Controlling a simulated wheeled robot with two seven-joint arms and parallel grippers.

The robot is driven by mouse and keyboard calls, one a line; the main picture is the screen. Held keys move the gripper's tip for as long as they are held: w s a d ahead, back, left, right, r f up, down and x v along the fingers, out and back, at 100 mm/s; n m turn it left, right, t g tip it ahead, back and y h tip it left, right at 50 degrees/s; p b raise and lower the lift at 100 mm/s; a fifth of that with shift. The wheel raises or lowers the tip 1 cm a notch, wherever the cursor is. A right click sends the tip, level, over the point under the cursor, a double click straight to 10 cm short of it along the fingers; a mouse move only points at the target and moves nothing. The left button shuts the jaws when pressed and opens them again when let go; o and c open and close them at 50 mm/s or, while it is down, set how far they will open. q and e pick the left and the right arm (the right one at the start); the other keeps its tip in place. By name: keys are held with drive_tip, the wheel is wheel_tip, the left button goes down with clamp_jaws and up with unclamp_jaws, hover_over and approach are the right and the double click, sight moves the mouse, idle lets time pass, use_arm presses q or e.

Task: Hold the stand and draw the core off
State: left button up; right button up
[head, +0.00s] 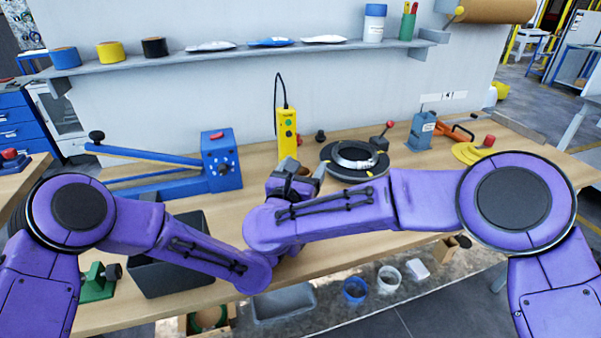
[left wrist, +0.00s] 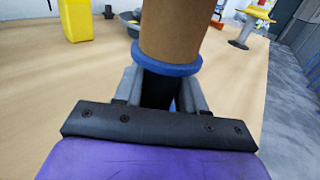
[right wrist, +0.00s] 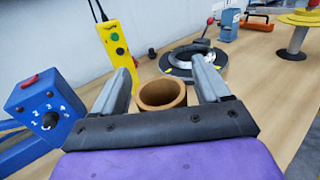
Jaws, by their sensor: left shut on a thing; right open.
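The brown cardboard core (left wrist: 178,30) is a hollow tube standing upright above the stand's blue collar (left wrist: 168,69). Below the collar, my left gripper (left wrist: 160,86) is shut on the dark post of the stand (left wrist: 157,97). In the right wrist view I look into the open top of the core (right wrist: 161,94). My right gripper (right wrist: 159,72) is open, with a finger on either side of the core's top. In the head view the right gripper (head: 294,178) is over the bench. My left gripper and most of the stand are hidden there by my right arm.
A yellow pendant (head: 287,133) hangs behind the grippers. A black ring with a coil (head: 356,160) lies to the right. A blue lever device (head: 222,160) is on the left. A dark grey bin (head: 172,268) sits at the front left.

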drive_tip(key=c, duration=1.2)
drive_tip(key=shift+r, duration=4.6)
use_arm(q)
drive_tip(key=o, duration=1.3)
drive_tip(key=shift+c, duration=0.2)
